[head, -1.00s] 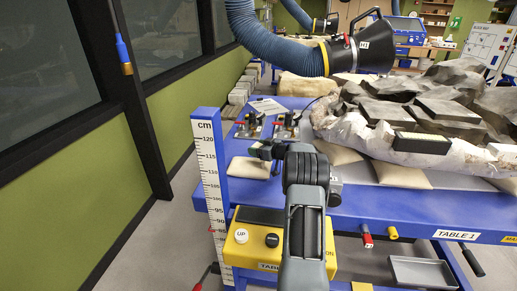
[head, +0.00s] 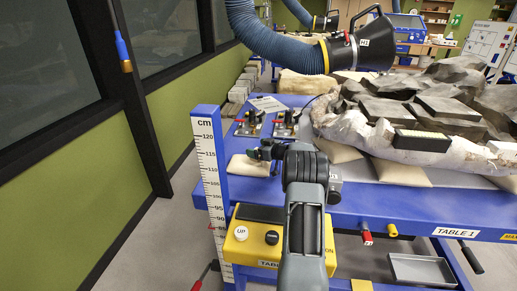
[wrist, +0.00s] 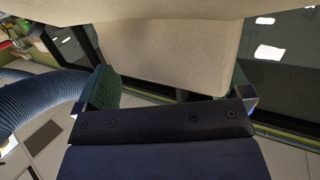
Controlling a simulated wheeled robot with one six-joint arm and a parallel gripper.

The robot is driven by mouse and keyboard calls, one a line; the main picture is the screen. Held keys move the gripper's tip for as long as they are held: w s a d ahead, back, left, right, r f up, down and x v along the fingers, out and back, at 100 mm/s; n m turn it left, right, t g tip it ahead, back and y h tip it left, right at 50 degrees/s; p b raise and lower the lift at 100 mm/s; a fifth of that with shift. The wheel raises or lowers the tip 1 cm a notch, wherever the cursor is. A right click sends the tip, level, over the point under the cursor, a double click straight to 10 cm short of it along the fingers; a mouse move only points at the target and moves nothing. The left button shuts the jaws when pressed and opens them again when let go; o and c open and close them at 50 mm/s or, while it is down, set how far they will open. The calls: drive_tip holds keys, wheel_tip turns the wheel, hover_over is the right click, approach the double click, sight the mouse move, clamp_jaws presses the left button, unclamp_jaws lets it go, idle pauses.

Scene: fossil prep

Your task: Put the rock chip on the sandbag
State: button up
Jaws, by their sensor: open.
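The small beige sandbag (head: 246,165) lies on the blue table's near left corner. My gripper (head: 265,152) is low over its right part in the head view. In the wrist view my open gripper (wrist: 172,92) has a dark green pad at the left and another finger at the right. A beige block, which looks like the rock chip (wrist: 165,60), fills the space between them. It seems to rest against a broader pale surface, likely the sandbag (wrist: 160,8), at the top edge of the picture. In the head view the chip is hidden or cannot be told apart.
A large jacketed fossil block (head: 362,138) lies on pale bags to the right. Clamp-like tools (head: 285,122) stand behind my gripper. A blue hose with a black hood (head: 362,50) hangs above the table. A height scale post (head: 208,165) stands at the left corner.

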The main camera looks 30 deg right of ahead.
drive_tip(key=shift+r, duration=0.3)
drive_tip(key=v, duration=1.2)
drive_tip(key=shift+r+b, duration=0.3)
